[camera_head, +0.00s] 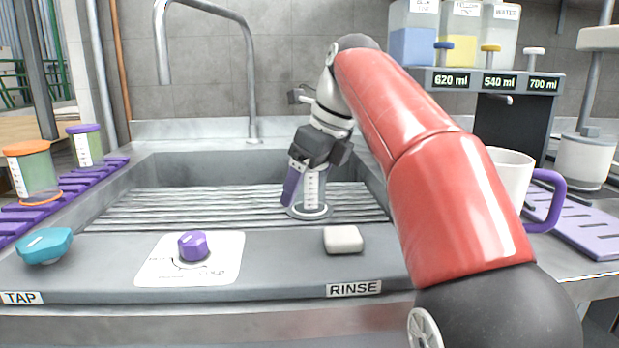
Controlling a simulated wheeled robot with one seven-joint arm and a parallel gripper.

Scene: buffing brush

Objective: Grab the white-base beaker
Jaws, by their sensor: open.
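A clear graduated beaker (315,190) with dark markings and a round whitish base stands upright on the ribbed drain surface of the sink. My gripper (304,188) reaches down over it from above, jaws open. One purple finger shows along the beaker's left side. The other finger is not clearly visible. I cannot tell whether the finger touches the beaker. The beaker's top is hidden by the gripper body.
A faucet (250,80) rises behind the sink. A purple rack (75,183) with lidded jars stands left. A purple knob (193,245) and a pale RINSE button (343,239) sit on the front panel. A white mug (512,175) and liquid dispenser (490,82) are right.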

